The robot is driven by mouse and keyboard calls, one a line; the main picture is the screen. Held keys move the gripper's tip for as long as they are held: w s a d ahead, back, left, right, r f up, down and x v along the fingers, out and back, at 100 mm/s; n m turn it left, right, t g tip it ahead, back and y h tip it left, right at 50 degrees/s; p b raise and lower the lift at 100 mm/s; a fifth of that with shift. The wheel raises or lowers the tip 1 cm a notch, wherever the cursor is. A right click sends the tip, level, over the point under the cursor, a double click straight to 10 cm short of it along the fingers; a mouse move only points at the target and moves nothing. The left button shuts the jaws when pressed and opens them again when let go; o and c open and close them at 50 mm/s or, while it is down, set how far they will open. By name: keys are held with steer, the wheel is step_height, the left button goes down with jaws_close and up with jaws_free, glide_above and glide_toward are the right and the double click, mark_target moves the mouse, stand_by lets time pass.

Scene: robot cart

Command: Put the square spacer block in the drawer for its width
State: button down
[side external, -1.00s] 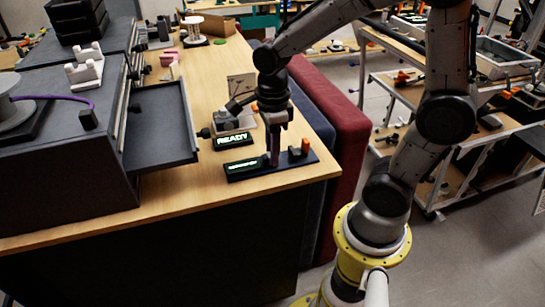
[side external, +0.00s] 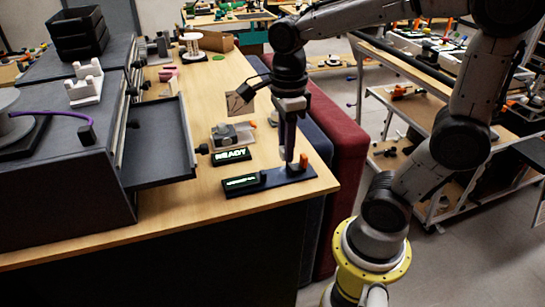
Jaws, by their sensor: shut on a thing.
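My gripper (side external: 289,156) points down just above the right part of a dark gauge bar (side external: 265,183) that has a lit green display. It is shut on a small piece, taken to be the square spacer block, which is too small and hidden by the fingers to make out. The fingertips are close to the orange-topped part (side external: 303,160) at the bar's right end; I cannot tell if they touch it. An open dark drawer (side external: 160,145) sticks out of the grey cabinet (side external: 70,195) on the left. No item shows in it.
A READY display (side external: 231,155) and a grey device (side external: 232,135) stand behind the bar. Black stacked trays (side external: 79,33), a white stepped holder (side external: 85,85) and a spool with a purple cable (side external: 15,125) sit on the cabinets. Bare wood lies between drawer and bar.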

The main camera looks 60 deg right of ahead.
steer(key=s+r, duration=0.6)
steer(key=s, duration=0.4)
steer(key=w+r, duration=0.8)
steer(key=w, duration=0.2)
glide_above(162, 135)
steer(key=s, duration=0.1)
steer(key=f, duration=0.9)
steer(key=shift+s+f, duration=0.15)
steer(key=shift+s, duration=0.05)
steer(key=shift+w+f, duration=0.35)
steer(key=shift+f, duration=0.1)
steer(key=shift+w+f, duration=0.2)
steer(key=shift+f, duration=0.8)
steer(key=shift+w+f, duration=0.15)
steer(key=shift+f, duration=0.8)
steer(key=shift+f, duration=0.15)
steer(key=c, duration=0.7)
jaws_free()
